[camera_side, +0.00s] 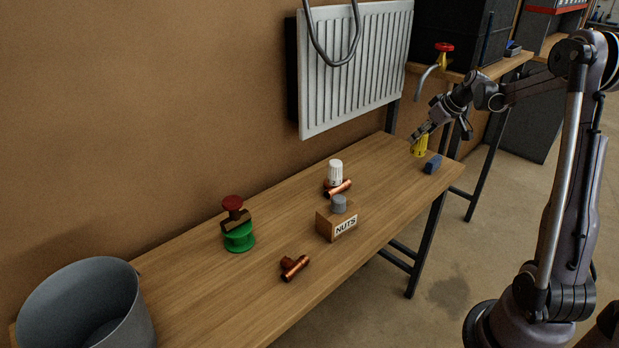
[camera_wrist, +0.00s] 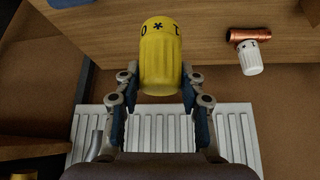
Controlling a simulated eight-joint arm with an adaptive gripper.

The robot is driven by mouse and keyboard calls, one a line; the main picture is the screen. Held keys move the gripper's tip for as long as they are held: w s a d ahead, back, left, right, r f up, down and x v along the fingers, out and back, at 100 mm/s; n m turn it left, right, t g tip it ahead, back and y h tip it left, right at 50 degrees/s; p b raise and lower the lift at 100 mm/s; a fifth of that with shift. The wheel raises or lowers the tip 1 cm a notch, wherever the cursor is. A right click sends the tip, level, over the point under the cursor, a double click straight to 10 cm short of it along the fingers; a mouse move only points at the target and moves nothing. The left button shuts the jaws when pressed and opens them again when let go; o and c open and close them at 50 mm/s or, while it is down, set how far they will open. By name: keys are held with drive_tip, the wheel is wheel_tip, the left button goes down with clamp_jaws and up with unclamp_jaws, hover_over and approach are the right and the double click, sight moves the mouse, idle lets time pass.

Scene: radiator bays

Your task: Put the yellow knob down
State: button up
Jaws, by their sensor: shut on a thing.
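The yellow knob (camera_side: 420,148) is at the far right end of the wooden bench, upright or nearly so. In the wrist view the yellow knob (camera_wrist: 160,58) sits between both fingers, with dark marks near its top end. My gripper (camera_side: 416,137) reaches down to it from the upper right and is shut on it. In the wrist view the fingers of my gripper (camera_wrist: 158,82) flank its sides. I cannot tell whether its base touches the bench or is just above it.
A blue block (camera_side: 433,164) lies close to the knob. A white knob (camera_side: 335,172) with copper pipe, a NUTS box (camera_side: 337,221), a green-based item (camera_side: 239,236) and a copper fitting (camera_side: 294,268) stand farther left. A radiator (camera_side: 355,70) hangs behind. Bench wood (camera_side: 385,172) between is bare.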

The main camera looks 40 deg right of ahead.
drive_tip(key=w+d+f, duration=0.1)
drive_tip(key=w+d, duration=0.4)
drive_tip(key=shift+n, duration=0.3)
drive_tip(key=shift+w+a+f, duration=0.75)
drive_tip(key=shift+w+f, duration=1.05)
drive_tip(key=shift+f, duration=0.05)
drive_tip(key=shift+w+a+f, duration=0.7)
drive_tip(key=shift+w+f, duration=1.1)
drive_tip(key=shift+f, duration=0.1)
drive_tip(key=shift+w+a+f, duration=0.75)
drive_tip(key=shift+w+f, duration=1.05)
drive_tip(key=shift+f, duration=0.05)
drive_tip(key=shift+f, duration=0.15)
drive_tip(key=o, duration=1.2)
